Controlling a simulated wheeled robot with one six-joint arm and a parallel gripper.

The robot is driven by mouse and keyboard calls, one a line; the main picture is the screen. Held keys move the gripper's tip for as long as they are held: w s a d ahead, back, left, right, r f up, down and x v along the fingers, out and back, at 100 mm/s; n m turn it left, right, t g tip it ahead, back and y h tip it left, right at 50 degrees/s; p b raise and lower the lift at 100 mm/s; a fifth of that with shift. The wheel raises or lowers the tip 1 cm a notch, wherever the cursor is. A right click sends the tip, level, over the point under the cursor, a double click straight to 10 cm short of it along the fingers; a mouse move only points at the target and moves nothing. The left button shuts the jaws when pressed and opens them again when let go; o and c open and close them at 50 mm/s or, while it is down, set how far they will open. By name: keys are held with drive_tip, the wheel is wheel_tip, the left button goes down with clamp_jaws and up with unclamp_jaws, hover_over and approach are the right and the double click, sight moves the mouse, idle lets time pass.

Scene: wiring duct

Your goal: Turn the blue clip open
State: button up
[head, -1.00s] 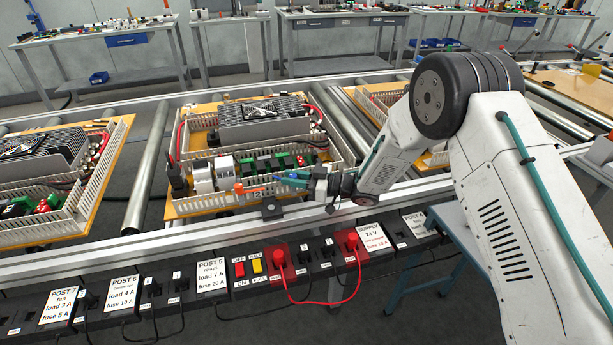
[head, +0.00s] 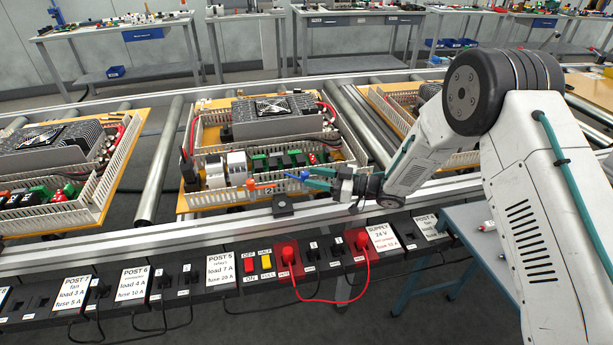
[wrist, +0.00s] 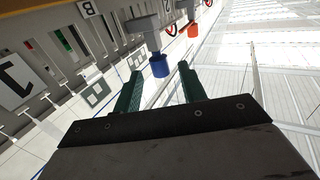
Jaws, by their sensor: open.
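The blue clip (wrist: 160,66) shows in the wrist view as a blue knob on the end of a grey post by the white slotted duct wall (wrist: 80,45). My gripper (wrist: 160,84) is open, with its green fingers on either side of the blue clip in the picture; I cannot tell whether they touch it. In the head view the blue clip (head: 304,176) is small and partly hidden by my gripper (head: 312,179) at the board's front edge. An orange clip (wrist: 193,30) sits beyond the blue one, and in the head view the orange clip (head: 252,184) is left of it.
The duct surrounds relays and a finned unit (head: 272,114) on a wooden board (head: 197,201). A metal conveyor rail (head: 150,239) runs along the front. Below it is a black panel with labels, switches and a red cable (head: 330,300). Other boards stand left and right.

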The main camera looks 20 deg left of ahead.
drive_tip(key=shift+d, duration=2)
